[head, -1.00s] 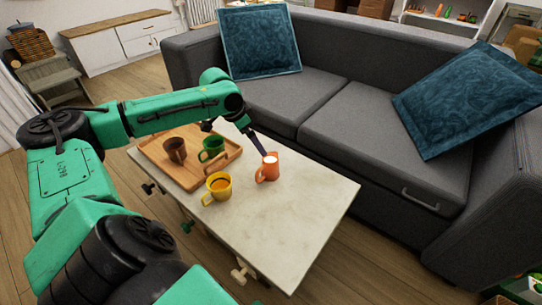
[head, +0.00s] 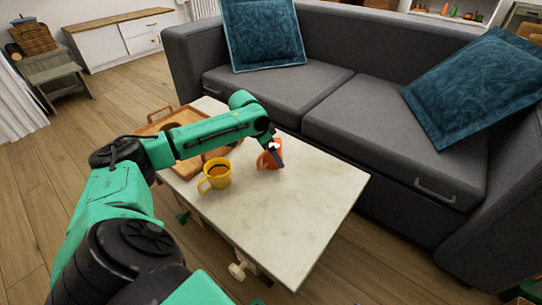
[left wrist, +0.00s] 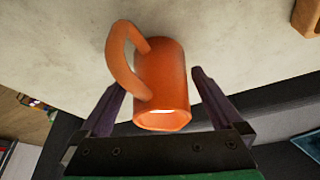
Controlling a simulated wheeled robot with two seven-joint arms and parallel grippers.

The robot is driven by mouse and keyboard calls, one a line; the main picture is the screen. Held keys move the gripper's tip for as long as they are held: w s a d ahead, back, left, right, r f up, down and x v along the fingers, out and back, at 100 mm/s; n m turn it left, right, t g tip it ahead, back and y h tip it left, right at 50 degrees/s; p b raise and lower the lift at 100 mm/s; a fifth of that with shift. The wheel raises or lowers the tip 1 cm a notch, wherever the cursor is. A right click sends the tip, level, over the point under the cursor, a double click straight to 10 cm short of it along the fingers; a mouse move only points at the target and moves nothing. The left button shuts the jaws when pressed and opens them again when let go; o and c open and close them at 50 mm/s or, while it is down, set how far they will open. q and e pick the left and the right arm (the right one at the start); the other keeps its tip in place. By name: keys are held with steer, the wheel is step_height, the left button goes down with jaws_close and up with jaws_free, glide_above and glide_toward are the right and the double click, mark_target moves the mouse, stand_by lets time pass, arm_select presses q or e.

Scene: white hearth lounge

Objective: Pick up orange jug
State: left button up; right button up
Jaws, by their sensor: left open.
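The orange jug (head: 264,160) stands on the pale table, partly covered by my left gripper (head: 275,153) in the head view. In the left wrist view the jug (left wrist: 172,80) sits between the two dark fingers of the left gripper (left wrist: 156,82). Its handle is on the left side and its pale-looking opening faces the camera. The fingers are apart, with a visible gap to the jug on the right; contact on the handle side is unclear. My right gripper is out of view.
A yellow mug (head: 217,175) with a dark drink stands left of the jug on the table (head: 290,210). A wooden tray (head: 160,125) lies behind my left arm. A grey sofa (head: 390,130) stands behind the table. The table's right and front parts are clear.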

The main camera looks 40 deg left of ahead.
arm_select(q)
steer(key=shift+w+f, duration=0.25)
steer(key=shift+f, duration=0.35)
steer(key=shift+r, duration=0.1)
steer(key=c, duration=1.3)
jaws_close()
steer(key=shift+r, duration=0.15)
